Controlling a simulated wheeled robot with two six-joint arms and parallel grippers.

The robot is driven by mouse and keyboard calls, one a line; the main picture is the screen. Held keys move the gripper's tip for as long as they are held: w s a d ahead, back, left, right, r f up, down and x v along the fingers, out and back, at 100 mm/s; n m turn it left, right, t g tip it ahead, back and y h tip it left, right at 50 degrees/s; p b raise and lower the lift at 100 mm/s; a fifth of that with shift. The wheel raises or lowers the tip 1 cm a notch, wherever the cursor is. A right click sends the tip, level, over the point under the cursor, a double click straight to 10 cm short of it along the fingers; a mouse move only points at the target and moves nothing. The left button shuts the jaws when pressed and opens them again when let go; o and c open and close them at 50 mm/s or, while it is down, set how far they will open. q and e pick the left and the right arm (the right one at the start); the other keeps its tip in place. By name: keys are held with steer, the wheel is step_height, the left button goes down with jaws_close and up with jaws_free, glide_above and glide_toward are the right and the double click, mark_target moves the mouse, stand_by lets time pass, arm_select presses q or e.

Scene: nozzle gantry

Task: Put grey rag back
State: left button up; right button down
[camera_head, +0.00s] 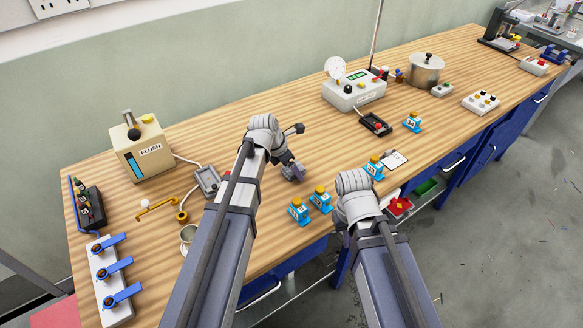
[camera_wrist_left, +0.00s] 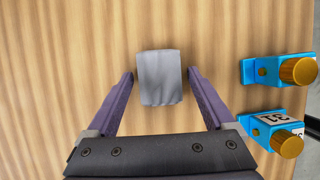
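The grey rag (camera_wrist_left: 160,78) lies on the wooden bench top, a small crumpled grey piece in the left wrist view. My left gripper (camera_wrist_left: 160,73) is open, with one purple finger on each side of the rag and a narrow gap on both sides. In the head view my left gripper (camera_head: 292,171) points down at the bench behind two blue blocks, and the rag cannot be told apart from it. My right arm's wrist (camera_head: 357,192) is over the front edge of the bench. Its fingers are hidden, so I cannot tell their state.
Two blue blocks with yellow knobs (camera_head: 298,211) (camera_head: 321,199) stand close to my left gripper. Another blue block (camera_head: 375,168) is beside a white card (camera_head: 393,160). The FLUSH box (camera_head: 140,152) and the blue-handled valve panel (camera_head: 112,282) are at left. Bare bench lies behind my left gripper.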

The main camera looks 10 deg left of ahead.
arm_select(q)
steer(key=shift+r, duration=0.1)
steer(key=shift+p+v, duration=0.8)
steer(key=shift+p, duration=0.1)
steer(key=p+v, duration=1)
steer(key=v, duration=0.1)
steer(key=shift+s+d+f+m+g+y, duration=0.3)
steer(key=shift+s+d+m+g+y, duration=0.35)
steer(key=shift+s+d+m, duration=3.15)
steer(key=shift+s+a+f+m+g+y, duration=0.15)
steer(key=shift+s+f+m+g+y, duration=0.5)
steer(key=shift+s+m, duration=3.65)
steer(key=shift+s+d+m+g+y, duration=0.4)
steer(key=shift+s+d+m+y, duration=0.95)
steer(key=shift+m, duration=5.95)
steer(key=shift+w+d+h, duration=0.45)
steer(key=shift+w, duration=0.05)
